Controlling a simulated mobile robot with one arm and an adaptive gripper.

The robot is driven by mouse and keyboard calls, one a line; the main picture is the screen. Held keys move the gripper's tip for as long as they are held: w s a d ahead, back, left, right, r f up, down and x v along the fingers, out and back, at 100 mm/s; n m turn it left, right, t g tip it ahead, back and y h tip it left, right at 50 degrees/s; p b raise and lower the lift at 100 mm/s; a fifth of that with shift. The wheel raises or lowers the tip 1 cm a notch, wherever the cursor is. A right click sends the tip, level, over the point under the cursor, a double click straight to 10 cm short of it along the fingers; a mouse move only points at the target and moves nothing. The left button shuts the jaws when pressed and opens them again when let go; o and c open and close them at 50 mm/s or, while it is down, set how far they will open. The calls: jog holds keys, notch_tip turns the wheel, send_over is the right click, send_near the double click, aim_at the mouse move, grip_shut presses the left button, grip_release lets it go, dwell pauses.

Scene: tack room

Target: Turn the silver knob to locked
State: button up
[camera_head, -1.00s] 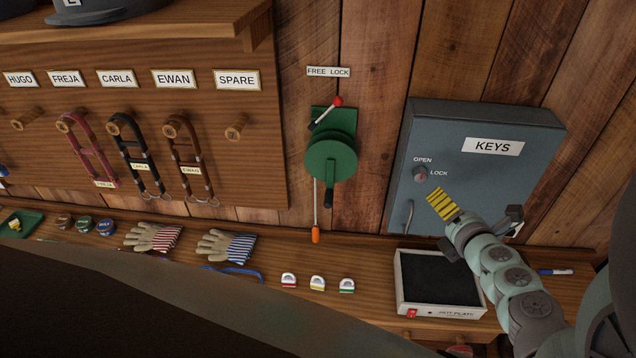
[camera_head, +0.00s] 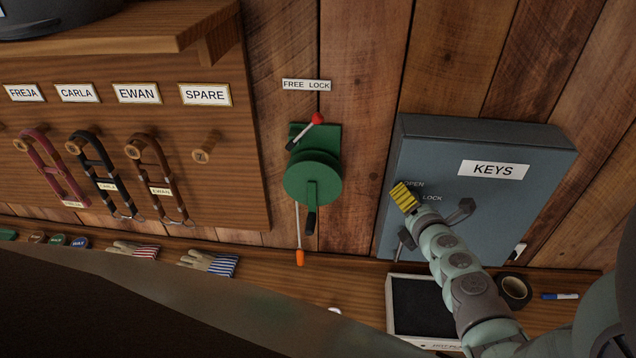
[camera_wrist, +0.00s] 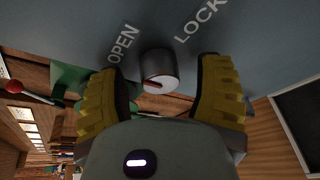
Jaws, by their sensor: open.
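The silver knob (camera_wrist: 158,66) is a short cylinder on the face of the blue-grey key cabinet (camera_head: 490,215). A red mark shows on its end in the wrist view. The word OPEN (camera_wrist: 122,43) stands to its left and LOCK (camera_wrist: 201,20) to its upper right. My gripper (camera_wrist: 160,80) is open, with one yellow ribbed finger on each side of the knob and gaps showing between. In the head view my gripper (camera_head: 404,198) is at the cabinet face by the OPEN label and hides the knob.
A handle (camera_head: 402,242) sits on the cabinet's lower left. Left of the cabinet is a green lever device (camera_head: 312,178) with a red-tipped lever (camera_head: 317,119).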

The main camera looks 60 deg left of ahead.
jog(key=shift+s, duration=0.1)
grip_shut()
jog(key=shift+d, duration=0.1)
dwell(0.4)
jog(key=shift+f, duration=0.1)
jog(key=m+b, duration=0.1)
jog(key=m+y+b, duration=0.1)
jog(key=shift+w+f+m+b, duration=0.15)
jog(key=shift+w+m+b, duration=0.05)
jog(key=shift+m+b, duration=0.2)
jog(key=m+y+b, duration=0.1)
jog(key=m, duration=0.1)
jog(key=m+y+b, duration=0.1)
jog(key=m+b, duration=0.1)
jog(key=m, duration=0.1)
jog(key=shift+g, duration=0.3)
jog(key=m+b, duration=0.1)
jog(key=m, duration=0.1)
jog(key=m+t+y+b, duration=0.1)
jog(key=m, duration=0.2)
jog(key=shift+y+b, duration=0.3)
jog(key=shift+r+m+t+y+b, duration=0.2)
jog(key=shift+m+t+y+b, duration=0.15)
jog(key=shift+m, duration=1.25)
